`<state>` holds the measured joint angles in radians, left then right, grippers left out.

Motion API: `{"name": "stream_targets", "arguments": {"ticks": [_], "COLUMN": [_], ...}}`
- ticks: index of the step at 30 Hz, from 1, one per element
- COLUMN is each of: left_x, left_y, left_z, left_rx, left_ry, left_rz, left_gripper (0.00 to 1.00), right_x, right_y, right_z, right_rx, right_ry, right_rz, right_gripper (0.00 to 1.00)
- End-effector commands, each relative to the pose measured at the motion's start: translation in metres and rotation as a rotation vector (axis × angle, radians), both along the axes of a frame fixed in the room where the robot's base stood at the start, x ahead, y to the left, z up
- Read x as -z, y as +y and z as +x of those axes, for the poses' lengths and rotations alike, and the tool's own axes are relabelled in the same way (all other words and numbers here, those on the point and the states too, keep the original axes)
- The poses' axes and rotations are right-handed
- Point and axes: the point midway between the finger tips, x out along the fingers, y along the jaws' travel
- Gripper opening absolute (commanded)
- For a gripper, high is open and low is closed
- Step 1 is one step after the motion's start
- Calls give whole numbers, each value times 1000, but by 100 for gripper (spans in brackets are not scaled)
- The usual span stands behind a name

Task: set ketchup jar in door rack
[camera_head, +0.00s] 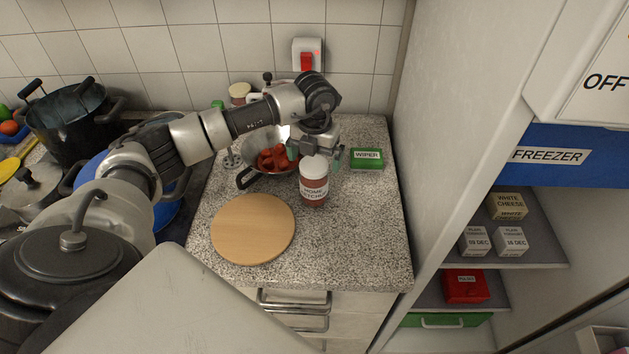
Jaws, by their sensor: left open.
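The ketchup jar (314,186), red with a white lid and a label, stands upright on the speckled counter near its middle. My left gripper (318,154) is open just above and behind the jar's lid; whether the fingers touch the jar cannot be told. My left arm reaches in from the left across the counter. A small part of what looks like a door rack (603,340) shows at the bottom right corner, mostly cut off. My right gripper is not in view.
A round wooden board (252,229) lies left of the jar. A pan with red pieces (273,159) stands behind it, and a green wiper box (367,158) is to the right. The open fridge has shelves with white boxes (475,242) and a red box (465,286).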

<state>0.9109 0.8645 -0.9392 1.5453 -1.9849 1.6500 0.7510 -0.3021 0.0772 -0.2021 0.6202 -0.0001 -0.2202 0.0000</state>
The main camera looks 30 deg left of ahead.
Motion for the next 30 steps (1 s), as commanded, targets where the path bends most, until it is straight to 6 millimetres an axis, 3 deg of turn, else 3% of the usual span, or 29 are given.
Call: {"name": "stream_targets", "arguments": {"ticks": [4, 9, 17, 30], "left_x": [19, 42, 47, 46], "left_y": [0, -1, -1, 0], "left_z": [-4, -3, -3, -3], "left_rx": [-1, 1, 1, 1], "left_ry": [8, 4, 1, 1], "left_rz": [0, -1, 0, 0], "left_gripper": [100, 100, 100, 36], "right_x": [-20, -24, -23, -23], "right_y": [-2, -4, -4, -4], "right_z": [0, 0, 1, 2], "right_rx": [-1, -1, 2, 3], "right_ry": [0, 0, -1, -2], "right_rz": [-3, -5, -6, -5], "right_gripper": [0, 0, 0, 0]}}
